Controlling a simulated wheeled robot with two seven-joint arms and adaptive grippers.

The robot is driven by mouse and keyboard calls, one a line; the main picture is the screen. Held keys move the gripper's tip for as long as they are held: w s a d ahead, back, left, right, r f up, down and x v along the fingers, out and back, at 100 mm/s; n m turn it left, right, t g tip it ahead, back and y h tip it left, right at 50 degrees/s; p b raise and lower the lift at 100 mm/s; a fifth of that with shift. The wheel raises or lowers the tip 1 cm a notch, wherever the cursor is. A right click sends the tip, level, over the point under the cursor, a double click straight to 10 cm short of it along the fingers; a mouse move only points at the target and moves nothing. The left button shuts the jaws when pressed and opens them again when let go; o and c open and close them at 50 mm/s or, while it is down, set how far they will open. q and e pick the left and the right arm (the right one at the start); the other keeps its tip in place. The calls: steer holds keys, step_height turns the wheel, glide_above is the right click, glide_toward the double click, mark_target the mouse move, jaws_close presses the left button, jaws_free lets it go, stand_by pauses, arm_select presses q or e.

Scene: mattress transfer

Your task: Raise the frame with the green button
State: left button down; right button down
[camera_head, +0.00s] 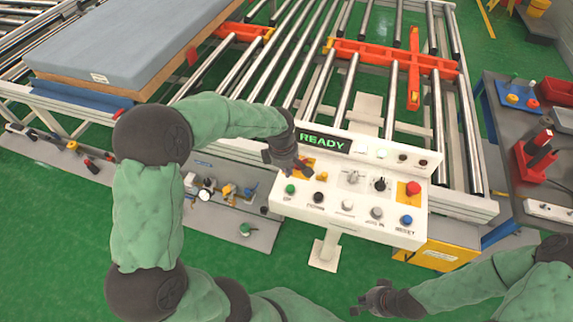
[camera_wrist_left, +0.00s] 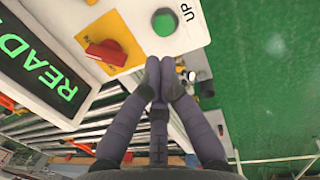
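The green button (camera_head: 290,189), labelled UP, is at the left end of the white control panel (camera_head: 334,212). It also shows near the top of the left wrist view (camera_wrist_left: 164,22). My left gripper (camera_head: 297,170) is over the panel's left part, just behind the green button in the head view. In the left wrist view its fingertips (camera_wrist_left: 160,66) meet, with nothing seen between them, and show just below the button; contact is not visible. My right gripper (camera_head: 366,300) is low in front of the panel, apart from it; its opening is unclear. Orange bars (camera_head: 385,55) lie among the rollers.
A lit READY display (camera_head: 325,143) tops the panel. A black DOWN button (camera_head: 318,197), blue RESET button (camera_head: 407,220) and red button (camera_head: 413,187) are nearby. A red switch (camera_wrist_left: 105,52) is near the left fingertips. A grey mattress (camera_head: 150,45) lies back left.

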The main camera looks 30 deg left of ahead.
mark_target(290, 186)
arm_select(q)
steer(key=f, duration=0.5)
steer(key=w+f, duration=0.1)
steer(key=f, duration=0.1)
steer(key=shift+d+f, duration=0.15)
steer(key=shift+f, duration=0.15)
steer(key=shift+b, duration=0.3)
